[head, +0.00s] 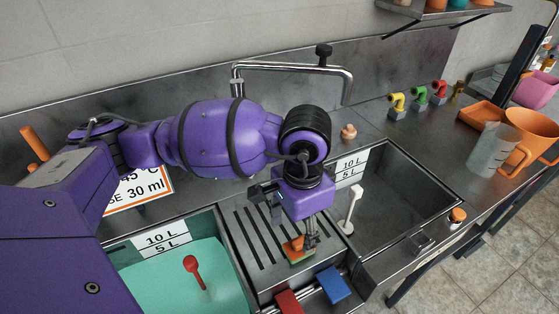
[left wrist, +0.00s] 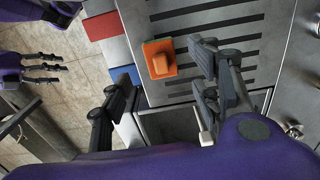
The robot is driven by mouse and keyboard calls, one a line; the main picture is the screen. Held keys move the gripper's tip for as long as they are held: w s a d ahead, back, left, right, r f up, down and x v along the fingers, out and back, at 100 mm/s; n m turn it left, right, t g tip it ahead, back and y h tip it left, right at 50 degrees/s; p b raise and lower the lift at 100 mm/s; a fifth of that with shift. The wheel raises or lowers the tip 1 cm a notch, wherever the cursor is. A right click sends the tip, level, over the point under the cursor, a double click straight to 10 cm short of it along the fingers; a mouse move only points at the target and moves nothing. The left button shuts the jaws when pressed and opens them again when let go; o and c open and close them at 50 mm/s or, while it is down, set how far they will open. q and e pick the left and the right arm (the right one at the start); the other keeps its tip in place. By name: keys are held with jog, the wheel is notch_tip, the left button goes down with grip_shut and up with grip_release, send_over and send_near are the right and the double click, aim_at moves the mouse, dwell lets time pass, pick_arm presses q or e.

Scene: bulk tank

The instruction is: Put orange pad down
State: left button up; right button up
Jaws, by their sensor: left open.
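The orange pad (head: 293,247) lies on the slotted metal drainboard (head: 243,226) between the two sinks, with a green layer showing under its orange top. In the left wrist view the pad (left wrist: 159,58) rests flat beside the slots, near the board's edge. My left gripper (head: 299,232) is just above the pad, pointing down. In the left wrist view its fingers (left wrist: 165,68) are spread wide, with the pad beyond and between them and no grip visible.
The left sink (head: 140,284) holds green liquid and a red spoon (head: 193,266). A tap (head: 290,68) stands behind.

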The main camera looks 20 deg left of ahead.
aim_at(297, 244)
pick_arm(q)
notch_tip(297, 244, up, 5)
jog(key=shift+r, duration=0.1)
jog(key=shift+d, duration=0.1)
dwell(0.6)
